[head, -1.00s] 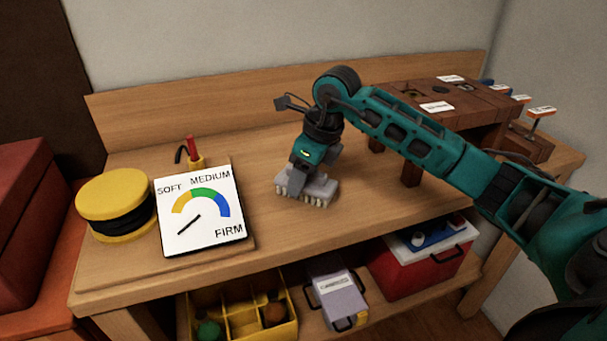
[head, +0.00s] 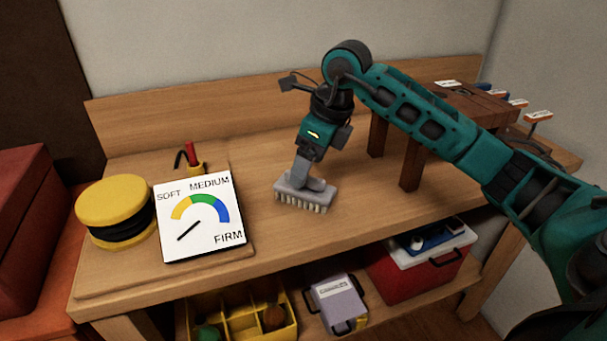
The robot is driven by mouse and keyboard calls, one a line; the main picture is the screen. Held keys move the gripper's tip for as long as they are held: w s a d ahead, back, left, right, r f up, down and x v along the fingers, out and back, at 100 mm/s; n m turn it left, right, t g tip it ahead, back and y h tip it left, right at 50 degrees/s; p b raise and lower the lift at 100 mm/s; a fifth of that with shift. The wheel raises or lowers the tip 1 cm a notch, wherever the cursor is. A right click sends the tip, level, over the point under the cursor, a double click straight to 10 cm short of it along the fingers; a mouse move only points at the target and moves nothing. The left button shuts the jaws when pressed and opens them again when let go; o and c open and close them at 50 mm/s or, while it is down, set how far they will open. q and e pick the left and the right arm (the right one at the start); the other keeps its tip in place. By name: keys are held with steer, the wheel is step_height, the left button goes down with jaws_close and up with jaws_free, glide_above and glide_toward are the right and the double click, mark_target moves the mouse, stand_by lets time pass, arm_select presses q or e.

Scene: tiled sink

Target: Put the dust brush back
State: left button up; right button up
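The dust brush (head: 306,193) is grey with pale bristles. It rests bristles down on the bench top, with its grey handle standing up. My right gripper (head: 318,155) is just above the brush, around or at the top of the handle. It looks open, with a dark finger standing out to the right; the other finger is hard to make out. I cannot tell whether it touches the handle. My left gripper is out of view.
A gauge card (head: 200,217) reading SOFT, MEDIUM, FIRM and a yellow drum (head: 113,200) stand left of the brush. A brown raised stand (head: 408,150) is behind right. Below are a yellow divided bin (head: 243,322), a grey box (head: 338,301) and a red cooler (head: 420,272).

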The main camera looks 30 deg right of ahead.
steer(key=v, duration=0.6)
steer(key=shift+r+p, duration=0.3)
steer(key=shift+r, duration=0.1)
steer(key=shift+s, duration=0.1)
